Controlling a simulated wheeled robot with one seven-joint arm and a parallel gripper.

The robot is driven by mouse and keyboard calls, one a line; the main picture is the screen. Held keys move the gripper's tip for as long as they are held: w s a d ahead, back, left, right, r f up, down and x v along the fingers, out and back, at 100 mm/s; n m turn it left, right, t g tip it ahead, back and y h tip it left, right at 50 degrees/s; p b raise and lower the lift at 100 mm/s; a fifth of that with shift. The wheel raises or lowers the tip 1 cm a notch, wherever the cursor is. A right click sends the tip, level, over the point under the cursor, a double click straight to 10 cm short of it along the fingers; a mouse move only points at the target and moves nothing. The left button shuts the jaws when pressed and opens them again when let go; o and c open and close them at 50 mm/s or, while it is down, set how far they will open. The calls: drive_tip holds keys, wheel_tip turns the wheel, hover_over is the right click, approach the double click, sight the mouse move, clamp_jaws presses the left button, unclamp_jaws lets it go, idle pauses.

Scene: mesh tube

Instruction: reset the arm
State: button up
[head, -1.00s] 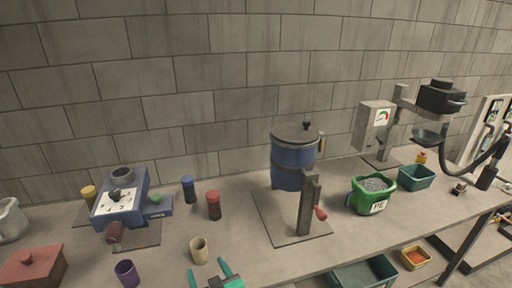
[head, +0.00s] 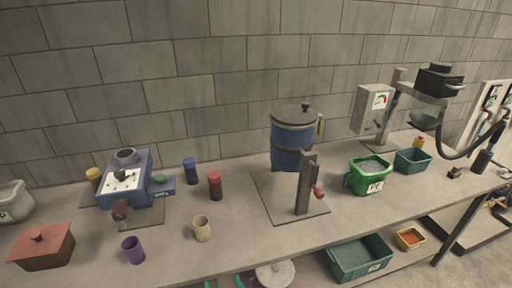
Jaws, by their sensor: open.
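My gripper (head: 224,283) shows only as two green fingertips at the bottom edge of the head view. They are apart, with nothing visible between them. The rest of the gripper and my arm are out of view. The fingertips are below the bench's front edge in the picture, apart from the cream cup (head: 202,229) and the purple cup (head: 133,250).
The bench (head: 330,228) bears a blue machine (head: 125,182), a blue lidded drum (head: 291,145) on a plate, red (head: 215,186) and blue (head: 190,171) canisters, a green bucket (head: 369,178) and a teal bin (head: 412,161). A lower teal crate (head: 358,258) sits beneath.

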drive_tip(key=s+d+m+h, duration=0.1)
drive_tip(key=s+d, duration=0.2)
drive_tip(key=s, duration=0.7)
drive_tip(key=s+d+m+t+h, duration=0.1)
drive_tip(key=s+d, duration=0.2)
drive_tip(key=s, duration=0.7)
drive_tip(key=s+d+t+h, duration=0.1)
drive_tip(key=s+d+h, duration=0.1)
drive_tip(key=s, duration=0.8)
drive_tip(key=shift+s+d+f+m, duration=0.2)
drive_tip(key=shift+d+f+m, duration=0.15)
drive_tip(key=shift+d, duration=0.4)
